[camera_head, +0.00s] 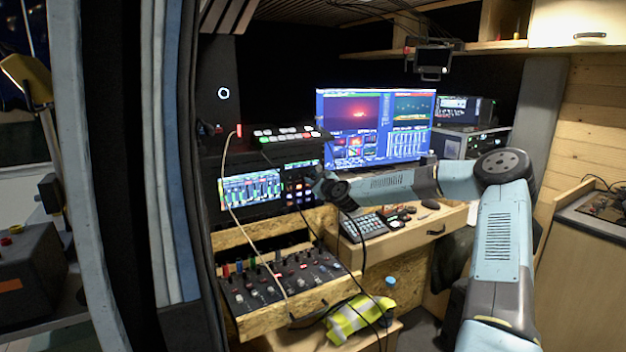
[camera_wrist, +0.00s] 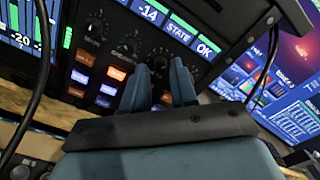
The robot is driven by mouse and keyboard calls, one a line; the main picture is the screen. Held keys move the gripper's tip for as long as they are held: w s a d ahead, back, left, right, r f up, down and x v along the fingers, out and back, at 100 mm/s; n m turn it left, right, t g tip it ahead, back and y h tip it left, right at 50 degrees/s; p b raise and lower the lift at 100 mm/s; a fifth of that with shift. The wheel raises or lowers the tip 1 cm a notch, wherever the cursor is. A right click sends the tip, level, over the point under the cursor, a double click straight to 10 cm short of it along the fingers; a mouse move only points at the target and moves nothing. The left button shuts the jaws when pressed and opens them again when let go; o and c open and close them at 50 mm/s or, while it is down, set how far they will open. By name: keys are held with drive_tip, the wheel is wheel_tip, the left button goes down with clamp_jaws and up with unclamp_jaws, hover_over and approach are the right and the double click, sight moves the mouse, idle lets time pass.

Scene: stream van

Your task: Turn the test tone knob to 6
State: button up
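My gripper (camera_wrist: 158,66) points at a dark control panel in the wrist view. Its two blue fingers stand apart with a narrow gap. A dark round knob (camera_wrist: 161,56) shows at the fingertips, partly hidden by them; I cannot tell whether they touch it. Two more knobs, a middle one (camera_wrist: 127,44) and an upper-left one (camera_wrist: 95,26), sit in the same row. Their labels and settings are too small to read. A display strip (camera_wrist: 180,28) above reads "-14", "STATE" and "OK". In the head view my gripper (camera_head: 316,188) is at the panel's right side.
Lit orange and white buttons (camera_wrist: 108,88) sit below the knobs. Black cables hang close by. A switcher (camera_head: 288,134) lies above the panel, a mixer (camera_head: 280,284) on a wooden shelf below, and a large monitor (camera_head: 375,125) stands to the right.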

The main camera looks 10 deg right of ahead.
drive_tip(key=v, duration=1.3)
drive_tip(key=shift+w, duration=0.1)
drive_tip(key=s+a+f+n+g+h, duration=0.1)
drive_tip(key=s+a+f+n+g, duration=0.75)
drive_tip(key=s+a+n, duration=0.45)
drive_tip(key=s+d+r+n+g+h, duration=0.1)
drive_tip(key=s+d+r+n, duration=0.2)
drive_tip(key=s, duration=0.9)
drive_tip(key=s+d+r+n+g+h, duration=0.1)
drive_tip(key=s+d+r+n+h, duration=0.1)
drive_tip(key=s+r, duration=0.8)
drive_tip(key=s+d+r+n+g+h, duration=0.1)
drive_tip(key=s+d+r+n, duration=0.3)
drive_tip(key=s, duration=1.1)
wheel_tip(320, 180, up, 4)
drive_tip(key=shift+s+d+f+n+h, duration=0.3)
drive_tip(key=shift+s+n, duration=0.1)
drive_tip(key=shift+n, duration=0.5)
